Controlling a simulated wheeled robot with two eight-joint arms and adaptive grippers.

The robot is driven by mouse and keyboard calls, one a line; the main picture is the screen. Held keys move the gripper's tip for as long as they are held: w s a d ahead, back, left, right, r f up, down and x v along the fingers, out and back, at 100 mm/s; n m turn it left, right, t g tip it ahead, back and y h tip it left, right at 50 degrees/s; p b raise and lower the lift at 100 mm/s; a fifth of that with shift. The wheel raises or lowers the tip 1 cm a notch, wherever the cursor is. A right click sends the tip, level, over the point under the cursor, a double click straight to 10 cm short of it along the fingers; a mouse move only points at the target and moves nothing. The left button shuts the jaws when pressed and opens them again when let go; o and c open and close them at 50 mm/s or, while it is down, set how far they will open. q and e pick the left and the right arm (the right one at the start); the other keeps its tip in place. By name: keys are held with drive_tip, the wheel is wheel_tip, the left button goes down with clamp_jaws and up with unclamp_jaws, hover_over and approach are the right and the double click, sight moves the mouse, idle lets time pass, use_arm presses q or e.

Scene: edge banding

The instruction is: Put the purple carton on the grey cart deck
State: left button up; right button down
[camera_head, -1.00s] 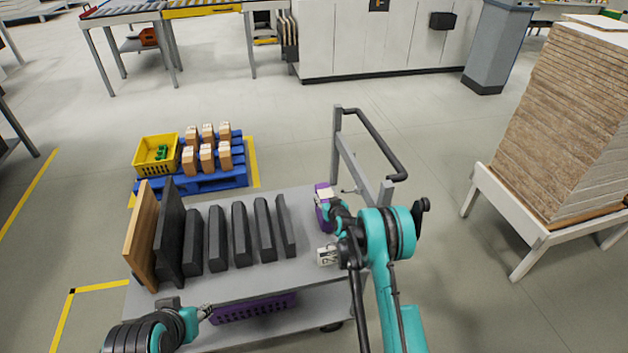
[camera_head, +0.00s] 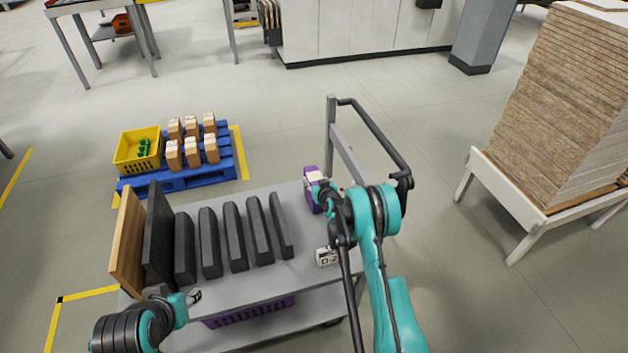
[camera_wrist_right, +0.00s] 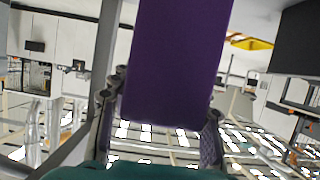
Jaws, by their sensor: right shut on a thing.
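The purple carton (camera_head: 309,193) is upright at the far right corner of the grey cart deck (camera_head: 288,283), beside the cart's handle frame. My right gripper (camera_head: 321,191) is shut on it. In the right wrist view the purple carton (camera_wrist_right: 178,60) fills the space between the fingers of my right gripper (camera_wrist_right: 163,118). I cannot tell whether the carton's base touches the deck. My left gripper (camera_head: 194,296) is over the deck's near left part, apart from the carton; its jaws are too small to read.
Several dark blocks (camera_head: 235,235) and a wooden board (camera_head: 127,240) stand on the deck's left side. A white label block (camera_head: 326,256) is near its right edge. A purple basket (camera_head: 250,312) is below. The grey handle (camera_head: 375,135) rises close to the right arm.

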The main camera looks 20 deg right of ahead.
drive_tip(key=c, duration=1)
unclamp_jaws()
drive_tip(key=shift+f, duration=0.1)
drive_tip(key=shift+o, duration=1.2)
drive_tip(key=v, duration=1.2)
drive_tip(key=shift+p, duration=0.4)
drive_tip(key=shift+s, duration=0.1)
